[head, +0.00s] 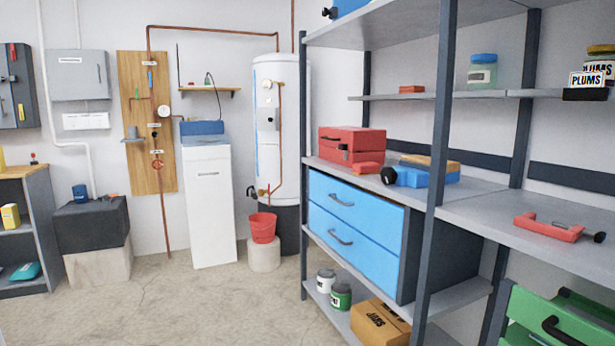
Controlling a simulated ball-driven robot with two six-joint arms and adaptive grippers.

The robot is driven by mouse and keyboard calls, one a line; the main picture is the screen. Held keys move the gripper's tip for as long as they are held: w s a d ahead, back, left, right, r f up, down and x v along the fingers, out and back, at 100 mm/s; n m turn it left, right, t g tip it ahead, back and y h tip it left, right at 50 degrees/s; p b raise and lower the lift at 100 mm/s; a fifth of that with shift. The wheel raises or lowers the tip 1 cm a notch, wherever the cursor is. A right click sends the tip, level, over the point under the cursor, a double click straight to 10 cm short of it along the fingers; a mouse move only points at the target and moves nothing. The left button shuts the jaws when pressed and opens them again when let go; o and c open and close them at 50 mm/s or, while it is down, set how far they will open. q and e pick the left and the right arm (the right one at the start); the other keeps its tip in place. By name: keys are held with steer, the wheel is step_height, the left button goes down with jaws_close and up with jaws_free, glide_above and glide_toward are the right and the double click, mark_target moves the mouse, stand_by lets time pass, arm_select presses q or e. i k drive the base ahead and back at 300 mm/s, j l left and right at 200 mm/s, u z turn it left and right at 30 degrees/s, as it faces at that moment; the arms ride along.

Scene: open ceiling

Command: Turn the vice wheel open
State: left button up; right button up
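No part is clearly recognisable as a vice. A blue object (425,176) with a round black wheel or knob (388,176) at its left end lies on the middle shelf of the rack at right; it may be the vice, but it is too small to be sure. A red clamp-like tool (548,229) with a dark knob (599,237) lies farther right on the shelf. A small red wheel (157,165) is on the pipe of the wooden board at the back left. How far any wheel is turned cannot be told. Neither of my grippers shows.
The shelf rack (439,130) fills the right side. It holds a red toolbox (352,143), blue drawers (357,232), jars and a cardboard box (381,325). A red bucket (263,228) stands by the white tank (268,195). The concrete floor (185,308) is clear at centre left.

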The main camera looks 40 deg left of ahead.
mark_target(390, 176)
steer(key=u, duration=1)
steer(key=i+j+u, duration=0.3)
steer(key=i, duration=0.4)
steer(key=i+j+u, duration=0.35)
steer(key=i, duration=0.35)
steer(key=i+j+u, duration=0.1)
steer(key=i+u, duration=0.2)
steer(key=i, duration=0.45)
steer(key=i+j+z, duration=0.1)
steer(key=i+z, duration=0.2)
steer(key=i, duration=0.25)
steer(key=i+j+z, duration=0.3)
steer(key=i, duration=0.25)
